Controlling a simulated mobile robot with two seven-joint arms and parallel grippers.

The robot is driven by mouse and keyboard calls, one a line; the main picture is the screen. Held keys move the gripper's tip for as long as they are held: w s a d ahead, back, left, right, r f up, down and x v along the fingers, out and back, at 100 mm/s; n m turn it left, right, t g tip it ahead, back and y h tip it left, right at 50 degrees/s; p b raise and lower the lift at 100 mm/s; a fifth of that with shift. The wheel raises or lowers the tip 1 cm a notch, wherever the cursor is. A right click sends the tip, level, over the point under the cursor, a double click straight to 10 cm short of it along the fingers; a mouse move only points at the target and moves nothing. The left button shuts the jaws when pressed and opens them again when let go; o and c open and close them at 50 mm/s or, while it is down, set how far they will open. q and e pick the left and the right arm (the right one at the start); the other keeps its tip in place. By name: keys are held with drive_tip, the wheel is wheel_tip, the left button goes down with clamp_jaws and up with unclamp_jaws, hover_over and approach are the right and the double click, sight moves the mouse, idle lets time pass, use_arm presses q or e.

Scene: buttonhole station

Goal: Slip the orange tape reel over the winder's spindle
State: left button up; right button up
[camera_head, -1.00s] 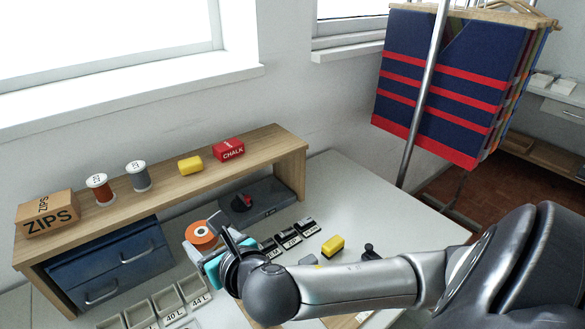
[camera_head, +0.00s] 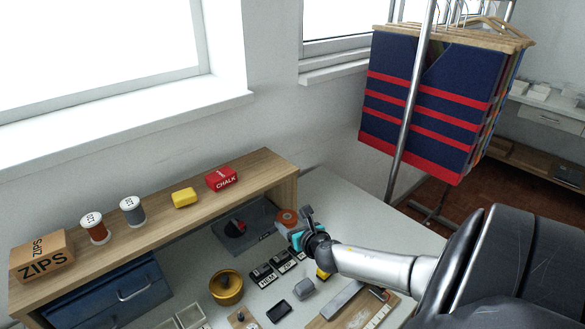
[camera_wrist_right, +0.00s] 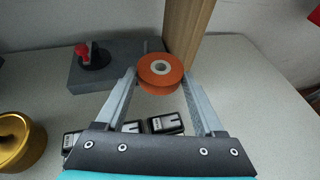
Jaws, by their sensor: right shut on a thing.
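The orange tape reel (camera_wrist_right: 160,74), a disc with a pale hub and a centre hole, is between the fingertips of my right gripper (camera_wrist_right: 162,80), which is shut on it. In the head view the reel (camera_head: 287,217) shows at the tip of my right gripper (camera_head: 296,226), above the table. The winder (camera_head: 245,228) is a dark grey block with a red knob on a black disc. In the right wrist view the winder (camera_wrist_right: 105,68) lies beyond and left of the reel. A thin upright, perhaps its spindle (camera_wrist_right: 145,46), shows near its right end. My left gripper is not in view.
The wooden shelf (camera_head: 165,221) stands over the back of the table, its end post (camera_wrist_right: 187,30) close behind the reel. Small labelled black boxes (camera_head: 263,275) and a brass pot (camera_head: 226,287) stand in front of the winder.

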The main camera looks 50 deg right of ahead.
sight(265, 210)
drive_tip(key=shift+d+f, duration=0.1)
drive_tip(key=shift+d, duration=0.05)
drive_tip(key=shift+w+f, duration=0.1)
drive_tip(key=shift+w, duration=0.55)
drive_tip(key=shift+w+d+f+b, duration=0.15)
drive_tip(key=shift+w+b, duration=0.3)
drive_tip(key=shift+w, duration=0.45)
drive_tip(key=shift+w+d+b, duration=0.1)
drive_tip(key=shift+w+b, duration=0.3)
drive_tip(key=shift+w, duration=0.45)
drive_tip(key=shift+w+d+f+b, duration=0.15)
drive_tip(key=shift+w+b, duration=0.4)
drive_tip(key=shift+w, duration=0.6)
drive_tip(key=shift+w+d+f+b, duration=0.1)
drive_tip(key=shift+w+b, duration=0.45)
drive_tip(key=shift+w, duration=0.65)
drive_tip(key=shift+w+d+f+b, duration=0.15)
drive_tip(key=shift+w+b, duration=0.4)
drive_tip(key=shift+w, duration=0.6)
drive_tip(key=shift+f+b, duration=1.7)
drive_tip(key=shift+b, duration=0.05)
drive_tip(key=o, duration=1.5)
